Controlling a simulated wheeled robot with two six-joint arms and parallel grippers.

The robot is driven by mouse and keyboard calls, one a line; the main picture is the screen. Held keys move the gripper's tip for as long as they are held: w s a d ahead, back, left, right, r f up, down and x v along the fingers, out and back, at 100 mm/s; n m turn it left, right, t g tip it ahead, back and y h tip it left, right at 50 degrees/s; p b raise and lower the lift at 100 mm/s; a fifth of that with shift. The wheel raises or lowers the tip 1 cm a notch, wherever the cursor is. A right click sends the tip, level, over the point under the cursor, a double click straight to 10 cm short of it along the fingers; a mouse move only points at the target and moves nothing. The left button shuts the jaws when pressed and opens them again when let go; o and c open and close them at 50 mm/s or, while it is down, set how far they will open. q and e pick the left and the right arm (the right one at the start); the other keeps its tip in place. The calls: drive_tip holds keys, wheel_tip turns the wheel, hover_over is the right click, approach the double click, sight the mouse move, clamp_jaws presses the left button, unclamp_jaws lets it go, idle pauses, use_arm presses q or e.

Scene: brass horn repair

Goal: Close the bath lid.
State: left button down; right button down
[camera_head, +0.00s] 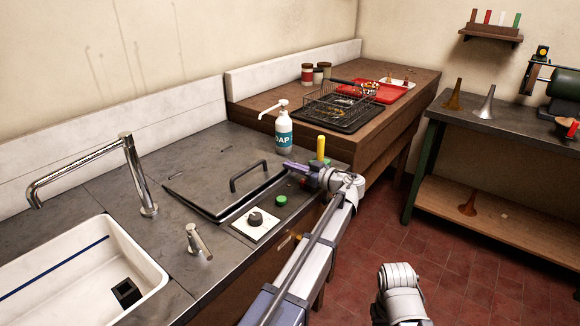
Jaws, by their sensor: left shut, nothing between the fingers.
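The bath lid (215,186) is a flat dark grey plate with a black bar handle (248,175), set in the steel counter. It lies low and looks about level over the bath, with a dark edge along its front; I cannot tell whether it is fully seated. The bath's inside is hidden. My left gripper (290,166) is shut and empty, just right of the handle and apart from it, near the counter's right end. My right gripper is out of view; only a white part of my right arm (400,290) shows at the bottom.
A soap bottle (283,134) stands behind my left gripper. A yellow-topped post (321,149) is close beside it. A knob panel (255,223) and a green button (282,200) sit in front of the lid. A tap (135,170) and sink (90,265) are left.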

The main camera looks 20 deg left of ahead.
use_arm(q)
drive_tip(key=shift+f, duration=0.35)
drive_tip(key=shift+d, duration=0.1)
drive_tip(key=v, duration=0.7)
drive_tip(key=shift+s+d+r, duration=0.15)
drive_tip(key=shift+s+d, duration=0.05)
drive_tip(key=shift+d, duration=0.15)
drive_tip(key=s+a+r+g+h+p, duration=0.1)
drive_tip(key=s+a+r+h+p, duration=0.1)
drive_tip(key=s+p, duration=0.4)
drive_tip(key=s+a+r+h+p, duration=0.3)
drive_tip(key=s+r+p, duration=0.3)
drive_tip(key=p, duration=0.7)
drive_tip(key=s+a+r+g+h+p, duration=0.1)
drive_tip(key=s+a+r+h+p, duration=0.1)
drive_tip(key=s+r+p, duration=0.3)
drive_tip(key=s+h+p, duration=0.1)
drive_tip(key=s+p, duration=0.1)
drive_tip(key=p, duration=0.2)
drive_tip(key=shift+a+g+h, duration=0.3)
drive_tip(key=shift+a+h, duration=0.1)
drive_tip(key=shift+f, duration=0.1)
